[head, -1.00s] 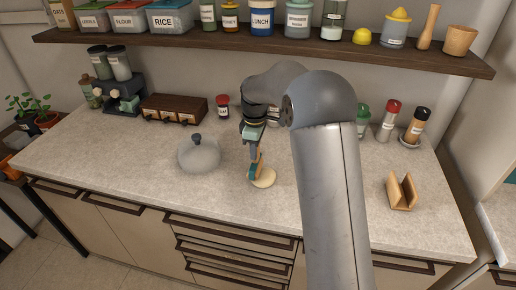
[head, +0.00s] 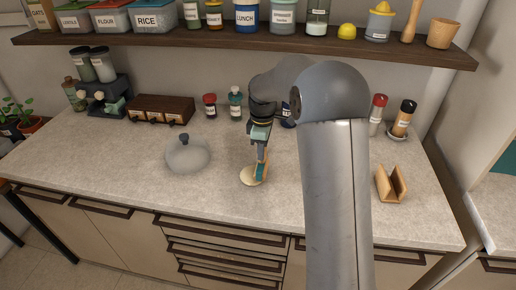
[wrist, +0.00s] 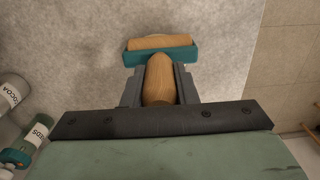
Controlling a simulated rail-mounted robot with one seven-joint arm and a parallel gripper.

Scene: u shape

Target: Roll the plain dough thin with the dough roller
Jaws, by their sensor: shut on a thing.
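The plain dough (head: 248,178) is a pale, flat round piece on the counter in the head view. The dough roller (head: 261,171) has a teal frame and stands over the dough's right part. My gripper (head: 261,148) is above it, pointing down. In the wrist view my gripper (wrist: 160,90) is shut on the wooden handle of the dough roller (wrist: 161,56), whose wooden cylinder shows beyond the teal frame.
A domed lid (head: 188,155) stands left of the dough. A wooden holder (head: 391,184) is to the right. Spice bottles (head: 235,103) and a drawer box (head: 160,109) line the back, under a shelf (head: 260,43). The counter's front is clear.

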